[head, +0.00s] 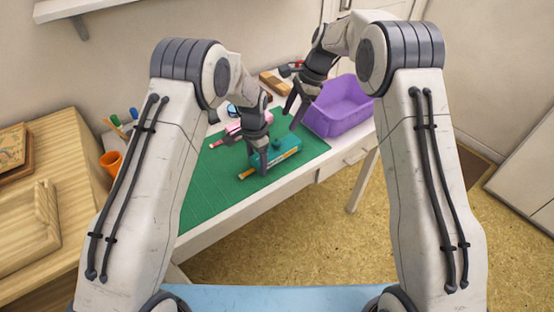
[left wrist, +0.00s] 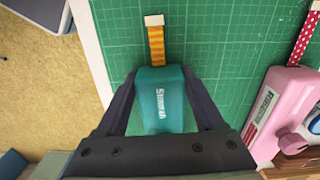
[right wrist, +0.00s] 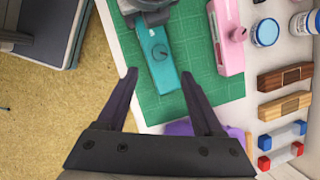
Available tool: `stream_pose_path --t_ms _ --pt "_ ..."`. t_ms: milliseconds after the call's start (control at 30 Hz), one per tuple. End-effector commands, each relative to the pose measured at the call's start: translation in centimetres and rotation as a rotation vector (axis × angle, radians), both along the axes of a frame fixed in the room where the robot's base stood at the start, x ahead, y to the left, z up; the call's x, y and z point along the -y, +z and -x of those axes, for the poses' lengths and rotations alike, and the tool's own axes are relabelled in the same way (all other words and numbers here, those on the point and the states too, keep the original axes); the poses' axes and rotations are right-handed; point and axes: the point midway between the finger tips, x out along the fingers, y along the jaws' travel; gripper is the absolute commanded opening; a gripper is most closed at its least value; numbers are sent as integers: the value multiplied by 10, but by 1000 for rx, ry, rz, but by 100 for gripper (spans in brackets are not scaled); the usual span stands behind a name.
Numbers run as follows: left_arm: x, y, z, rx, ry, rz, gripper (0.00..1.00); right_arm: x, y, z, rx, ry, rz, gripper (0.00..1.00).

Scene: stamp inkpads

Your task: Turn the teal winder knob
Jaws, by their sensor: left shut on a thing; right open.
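The teal winder (head: 284,150) lies on the green mat (head: 208,195), with an orange striped ribbon (left wrist: 156,45) out of its far end. My left gripper (head: 262,164) is shut on the winder's body; in the left wrist view its fingers flank the teal body (left wrist: 160,105). The teal knob (right wrist: 160,52) shows on the winder's top in the right wrist view; my left gripper covers the winder's other end there. My right gripper (head: 296,112) is open and empty above the mat's right side; its fingers (right wrist: 159,74) point toward the winder without visible contact.
A pink winder (right wrist: 228,40) lies beside the teal one. A purple bin (head: 342,108) stands at the right. Wooden blocks (right wrist: 284,78), red-and-blue ended blocks (right wrist: 283,136) and round jars (right wrist: 265,32) line the back. An orange cup (head: 108,164) stands at the left.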

Motion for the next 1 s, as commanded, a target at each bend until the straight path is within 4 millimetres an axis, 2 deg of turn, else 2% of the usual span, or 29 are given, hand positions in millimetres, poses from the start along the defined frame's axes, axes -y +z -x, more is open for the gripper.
stream_pose_path --t_ms 200,267,600,1000 --pt "0 0 0 1 0 1 8 -1 -1 1 -97 -281 4 69" --pt "0 2 0 1 0 0 8 -4 2 4 -112 -324 6 69" --pt "0 12 0 1 0 1 8 -31 41 57 -13 2 52 69" --pt "0 23 0 1 0 1 8 -50 77 127 89 374 95 69"
